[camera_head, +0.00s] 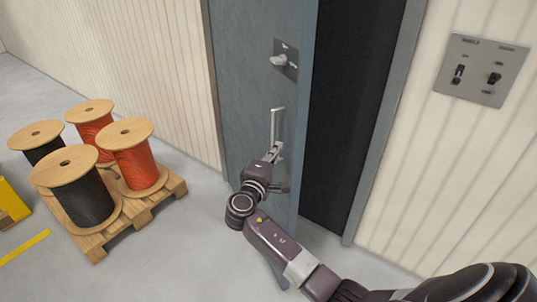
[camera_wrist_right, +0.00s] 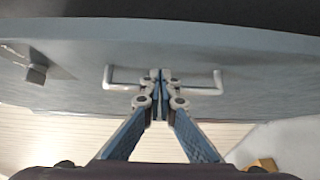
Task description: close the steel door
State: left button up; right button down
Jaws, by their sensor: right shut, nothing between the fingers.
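The blue-grey steel door (camera_head: 240,72) stands partly open, with a dark gap between its free edge and the frame on the right. It carries a pale bar handle (camera_head: 278,124) and, above that, a latch knob (camera_head: 279,60) on a plate. My right gripper (camera_head: 271,155) is at the lower part of the handle. In the right wrist view the shut fingertips (camera_wrist_right: 160,82) lie at the middle of the handle (camera_wrist_right: 205,90), between its two ends. Whether they touch the handle or the door face I cannot tell. My left gripper is not in view.
A wooden pallet (camera_head: 165,196) with several cable reels, black and orange, stands on the floor at the left. A switch panel (camera_head: 482,70) is on the wall right of the doorway. The grey floor between pallet and door is clear.

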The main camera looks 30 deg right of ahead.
aim_at(290, 141)
jog(key=shift+s+d+p, duration=0.15)
jog(key=shift+d+p, duration=0.05)
jog(key=shift+d, duration=0.55)
jog(key=shift+s+d+p, duration=0.15)
jog(key=shift+d+p, duration=0.05)
jog(key=shift+d, duration=0.5)
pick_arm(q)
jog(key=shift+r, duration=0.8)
